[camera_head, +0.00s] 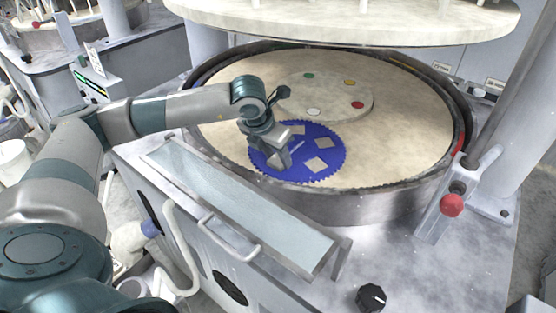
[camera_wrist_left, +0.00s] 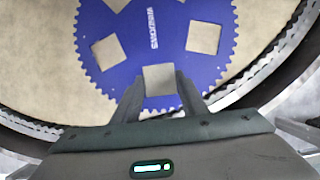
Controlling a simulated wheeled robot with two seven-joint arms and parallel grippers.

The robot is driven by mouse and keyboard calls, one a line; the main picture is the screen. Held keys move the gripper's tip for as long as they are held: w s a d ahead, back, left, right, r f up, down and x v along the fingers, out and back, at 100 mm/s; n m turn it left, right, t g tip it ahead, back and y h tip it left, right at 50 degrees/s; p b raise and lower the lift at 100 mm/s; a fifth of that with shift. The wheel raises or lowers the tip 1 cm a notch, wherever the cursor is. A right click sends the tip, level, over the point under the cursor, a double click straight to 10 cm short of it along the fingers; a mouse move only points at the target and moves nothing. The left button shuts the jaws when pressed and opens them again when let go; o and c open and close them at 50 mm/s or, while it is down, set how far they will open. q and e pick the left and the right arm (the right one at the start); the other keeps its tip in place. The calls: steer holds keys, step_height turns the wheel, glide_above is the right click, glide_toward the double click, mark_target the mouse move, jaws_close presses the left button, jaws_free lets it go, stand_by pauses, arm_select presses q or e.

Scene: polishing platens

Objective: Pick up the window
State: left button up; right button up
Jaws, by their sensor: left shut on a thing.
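A blue toothed carrier disc (camera_head: 309,177) lies flat on the beige round platen near its front left edge. It also shows in the wrist view (camera_wrist_left: 112,48). The window (camera_wrist_left: 158,79) is a small pale square between my left fingertips, at the carrier's edge in the wrist view. My left gripper (camera_head: 280,161) is low over the left part of the carrier, its fingers closed on opposite sides of the window. In the wrist view the gripper (camera_wrist_left: 161,88) covers the carrier's near edge. In the head view the window is hidden by the gripper. My right gripper is not in view.
Other square pockets show in the carrier; whether they are filled is unclear. A raised centre disc with coloured dots (camera_head: 325,95) sits mid-platen. A large upper plate (camera_head: 350,22) hangs above. A dark rim (camera_head: 400,190) surrounds the platen; a red knob (camera_head: 452,205) stands at right.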

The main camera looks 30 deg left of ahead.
mark_target(279, 162)
arm_select(q)
steer(key=shift+s+f, duration=0.15)
steer(key=shift+f, duration=0.2)
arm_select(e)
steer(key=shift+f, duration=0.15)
